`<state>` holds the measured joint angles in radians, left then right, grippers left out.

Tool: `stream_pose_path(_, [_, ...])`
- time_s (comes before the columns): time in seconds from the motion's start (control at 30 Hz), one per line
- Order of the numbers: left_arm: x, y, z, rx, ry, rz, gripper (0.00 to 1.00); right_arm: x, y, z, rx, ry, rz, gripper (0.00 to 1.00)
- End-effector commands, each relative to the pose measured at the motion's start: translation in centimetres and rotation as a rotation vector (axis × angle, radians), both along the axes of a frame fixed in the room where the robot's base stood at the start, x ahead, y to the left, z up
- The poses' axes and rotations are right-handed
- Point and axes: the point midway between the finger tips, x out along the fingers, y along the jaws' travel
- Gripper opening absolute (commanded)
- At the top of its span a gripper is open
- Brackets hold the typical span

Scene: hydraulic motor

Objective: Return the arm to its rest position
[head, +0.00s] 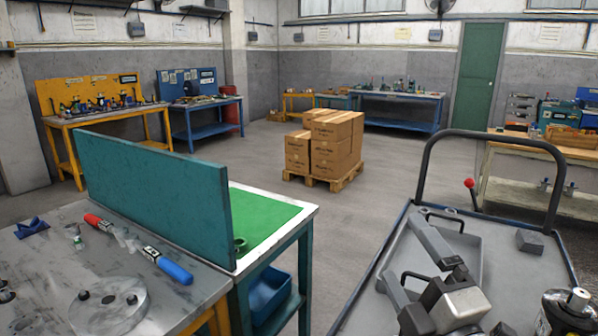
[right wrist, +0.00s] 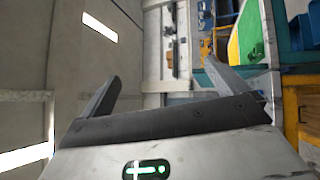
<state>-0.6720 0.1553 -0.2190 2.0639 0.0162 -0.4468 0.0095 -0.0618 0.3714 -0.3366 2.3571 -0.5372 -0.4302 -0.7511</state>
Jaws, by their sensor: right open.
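My right gripper (head: 401,251) is in the head view's lower right, over the grey cart. Its two grey fingers are spread wide and point up and to the left. In the right wrist view the gripper (right wrist: 163,71) also shows spread fingers with nothing between them. My left gripper and arm are in neither view.
The grey cart (head: 372,316) has a dark push handle (head: 428,152) and carries a grey tray (head: 470,250). A black and silver part (head: 568,312) is cut off lower right. A workbench (head: 55,262) holds a round metal plate (head: 108,306) beside a teal divider (head: 165,200). Stacked boxes (head: 333,145) stand behind.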

Motion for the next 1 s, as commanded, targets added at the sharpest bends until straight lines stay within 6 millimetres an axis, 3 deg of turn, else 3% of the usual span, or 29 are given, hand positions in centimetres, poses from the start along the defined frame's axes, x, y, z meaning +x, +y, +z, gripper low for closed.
stream_pose_path(0.03, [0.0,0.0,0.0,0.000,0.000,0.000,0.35,-0.2,-1.8,-3.7,0.158,0.189,-0.060,0.99])
stream_pose_path(0.1, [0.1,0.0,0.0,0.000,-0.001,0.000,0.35,-1.1,-3.7,-8.6,0.362,0.424,-0.148,0.99])
stream_pose_path(0.2, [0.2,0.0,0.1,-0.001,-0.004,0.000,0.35,-3.9,-5.4,-14.7,0.601,0.703,-0.280,0.99])
stream_pose_path(0.3, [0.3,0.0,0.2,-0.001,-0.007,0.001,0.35,-6.9,-6.1,-18.8,0.763,0.900,-0.394,0.99])
stream_pose_path(0.5, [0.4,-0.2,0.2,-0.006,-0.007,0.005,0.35,-12.4,-6.4,-23.7,0.968,1.158,-0.579,0.99])
stream_pose_path(0.83, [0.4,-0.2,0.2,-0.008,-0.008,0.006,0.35,-20.6,-5.9,-27.7,1.174,1.457,-0.853,0.99])
stream_pose_path(0.87, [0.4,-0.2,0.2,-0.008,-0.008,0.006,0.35,-20.9,-5.8,-27.9,1.186,1.470,-0.865,0.99])
stream_pose_path(1.0, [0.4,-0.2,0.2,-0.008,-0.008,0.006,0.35,-19.1,-5.0,-29.1,1.204,1.415,-0.774,0.99])
